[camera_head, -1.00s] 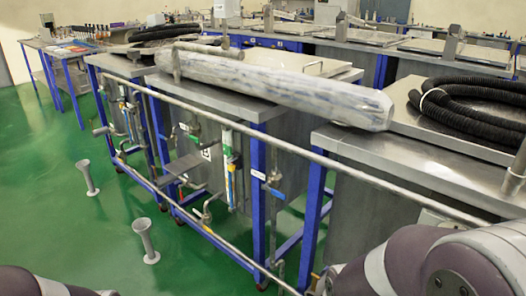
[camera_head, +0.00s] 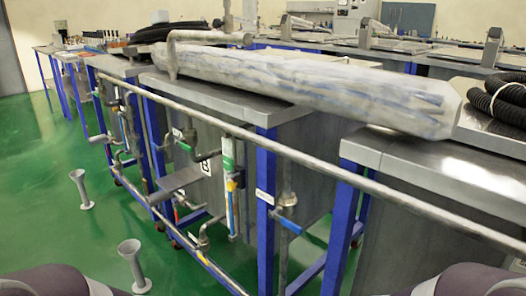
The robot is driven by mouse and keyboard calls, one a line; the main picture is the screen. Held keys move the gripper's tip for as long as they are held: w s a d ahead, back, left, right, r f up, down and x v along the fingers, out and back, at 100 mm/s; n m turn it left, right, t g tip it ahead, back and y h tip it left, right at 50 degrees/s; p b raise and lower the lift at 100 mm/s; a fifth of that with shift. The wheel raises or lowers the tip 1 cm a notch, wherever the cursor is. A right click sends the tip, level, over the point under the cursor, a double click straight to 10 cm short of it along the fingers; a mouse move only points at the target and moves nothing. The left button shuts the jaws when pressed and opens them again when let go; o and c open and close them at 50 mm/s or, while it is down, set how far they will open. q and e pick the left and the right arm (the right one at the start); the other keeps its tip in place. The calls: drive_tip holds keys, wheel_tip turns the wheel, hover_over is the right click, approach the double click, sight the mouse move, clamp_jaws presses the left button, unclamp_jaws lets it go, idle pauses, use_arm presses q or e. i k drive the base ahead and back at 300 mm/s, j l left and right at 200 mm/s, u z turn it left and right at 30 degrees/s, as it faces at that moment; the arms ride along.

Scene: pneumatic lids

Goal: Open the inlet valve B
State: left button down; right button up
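A tank stand (camera_head: 262,225) with blue legs carries a black-and-white label (camera_head: 206,167) that looks like a B. Beside the label are pipes with valves and a vertical tube gauge (camera_head: 229,185) with a green top and blue strip. A blue valve handle (camera_head: 287,225) sits on a pipe right of a blue leg. Another pipe fitting (camera_head: 204,238) is low, left of the gauge. I cannot tell which valve is inlet valve B. Only parts of my arms show at the bottom left and bottom right corners. Both grippers are out of view.
A long metal rail (camera_head: 330,166) runs across the front of the stands. A large wrapped roll (camera_head: 310,85) lies on top. Two grey flared posts (camera_head: 133,266) (camera_head: 82,189) stand on the green floor (camera_head: 50,235), which is clear at left.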

sight(186, 147)
drive_tip(key=j+z, duration=0.1)
drive_tip(key=j, duration=1.05)
drive_tip(key=i+j+z, duration=0.1)
drive_tip(key=i+j, duration=0.2)
drive_tip(key=i, duration=0.2)
drive_tip(key=i+j+z, duration=0.1)
drive_tip(key=i+j, duration=0.2)
drive_tip(key=i, duration=0.15)
